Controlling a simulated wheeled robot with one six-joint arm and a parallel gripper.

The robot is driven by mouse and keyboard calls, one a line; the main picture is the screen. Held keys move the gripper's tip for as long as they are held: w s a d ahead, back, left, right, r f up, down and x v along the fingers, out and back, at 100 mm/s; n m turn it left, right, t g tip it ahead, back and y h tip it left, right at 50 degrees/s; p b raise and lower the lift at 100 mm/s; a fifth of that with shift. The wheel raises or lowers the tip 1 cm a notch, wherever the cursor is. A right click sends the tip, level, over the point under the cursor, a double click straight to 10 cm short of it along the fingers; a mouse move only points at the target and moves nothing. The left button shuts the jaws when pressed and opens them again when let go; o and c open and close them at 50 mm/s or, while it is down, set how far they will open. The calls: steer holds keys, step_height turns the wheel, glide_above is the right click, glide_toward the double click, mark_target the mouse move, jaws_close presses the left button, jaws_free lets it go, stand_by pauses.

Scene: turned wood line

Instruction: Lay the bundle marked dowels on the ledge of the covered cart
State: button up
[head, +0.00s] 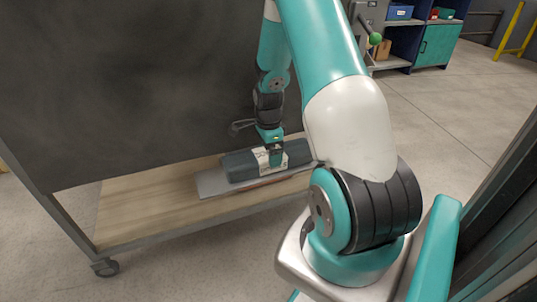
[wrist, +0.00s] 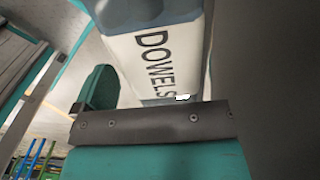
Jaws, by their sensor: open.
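The bundle (head: 238,166) is a dark blue-grey block with a white label band. In the wrist view the bundle (wrist: 145,12) is close up, and its label reads DOWELS. It lies lengthwise on a flat grey plate (head: 212,186) on the wooden ledge (head: 135,217) of the covered cart (head: 110,120), whose dark cover rises behind. My gripper (head: 274,158) is open and points down at the bundle's label. The jaws are at the bundle; whether they touch it I cannot tell. My forearm hides the bundle's right end.
The left part of the ledge is bare wood. A caster (head: 105,267) shows under the cart's near left corner. A dark ribbed structure (head: 500,215) stands close on the right. Shelves with a teal cabinet (head: 436,45) are far back, with clear concrete floor before them.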

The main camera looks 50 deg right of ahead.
step_height(320, 180, up, 9)
steer(key=p, duration=0.3)
steer(key=a+r+n+y, duration=0.1)
steer(key=a+r+n, duration=0.45)
steer(key=a, duration=0.35)
steer(key=a+r+n+t, duration=0.1)
steer(key=a+r+n, duration=0.3)
steer(key=a+n, duration=0.3)
steer(key=a+r+n+y, duration=0.1)
steer(key=a+r+n, duration=0.3)
steer(key=a, duration=0.6)
steer(key=s+a+r+n+y, duration=0.1)
steer(key=s+a+r+n, duration=0.1)
steer(key=s+a+n, duration=0.4)
steer(key=s+a+r+n+g+y, duration=0.1)
steer(key=s+a+r+n, duration=0.2)
steer(key=s+a+n, duration=0.3)
steer(key=s+n, duration=0.3)
steer(key=shift+a+r, duration=0.2)
steer(key=shift+c, duration=0.5)
